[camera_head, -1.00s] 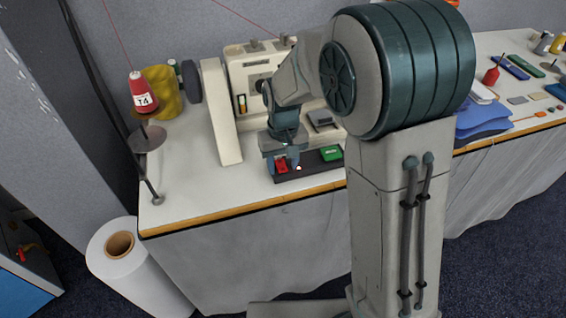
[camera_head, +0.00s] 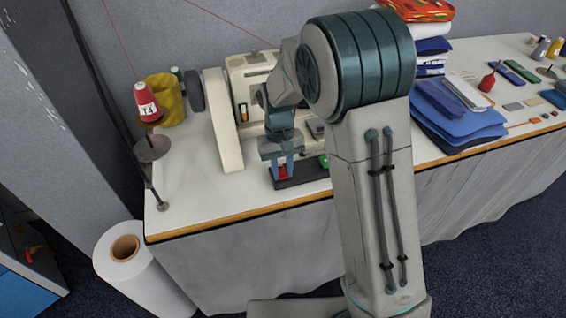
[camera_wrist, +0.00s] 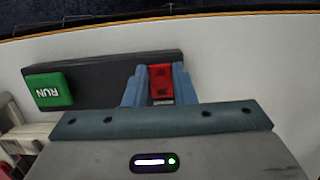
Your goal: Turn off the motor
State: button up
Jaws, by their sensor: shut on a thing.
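A dark switch box (camera_head: 302,178) lies along the front of the table, and it also shows in the wrist view (camera_wrist: 105,68). It carries a red button (camera_wrist: 161,80) at one end and a green RUN button (camera_wrist: 49,90) at the other. In the head view the red button (camera_head: 283,172) is at the left end, and the green one is partly hidden by my arm. My gripper (camera_head: 283,175) points down at the red end. In the wrist view its blue fingers (camera_wrist: 159,88) are on both sides of the red button, shut on it. No motor is clearly visible.
A cream sewing machine (camera_head: 222,120) stands just behind the box. A red T4 thread cone (camera_head: 147,103) on a stand is at left. Folded blue cloth (camera_head: 455,120) lies at right. The table's wooden front edge (camera_head: 240,212) is close to the box.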

jog(key=shift+w+r+g+p, duration=0.1)
jog(key=shift+g+p, duration=0.2)
jog(key=o, duration=1)
jog(key=v, duration=1.3)
jog(key=shift+w+a+r, duration=0.15)
jog(key=shift+a+r, duration=0.05)
jog(key=shift+r, duration=0.15)
jog(key=shift+r, duration=0.1)
jog(key=s+d+m+t, duration=0.1)
jog(key=s+d+t, duration=0.1)
jog(key=s+d, duration=0.3)
jog(key=s+d+r+m+t, duration=0.1)
jog(key=s+d, duration=0.3)
jog(key=s, duration=0.5)
jog(key=s+d+r+m+t, duration=0.1)
jog(key=s+d+t, duration=0.1)
jog(key=s+d, duration=0.3)
jog(key=shift+s+d+t+y, duration=0.15)
jog(key=shift+s+d, duration=0.05)
jog(key=shift+s, duration=0.5)
jog(key=shift+s+d+t+y, duration=0.15)
jog(key=shift+s+d, duration=0.05)
jog(key=shift+s, duration=0.5)
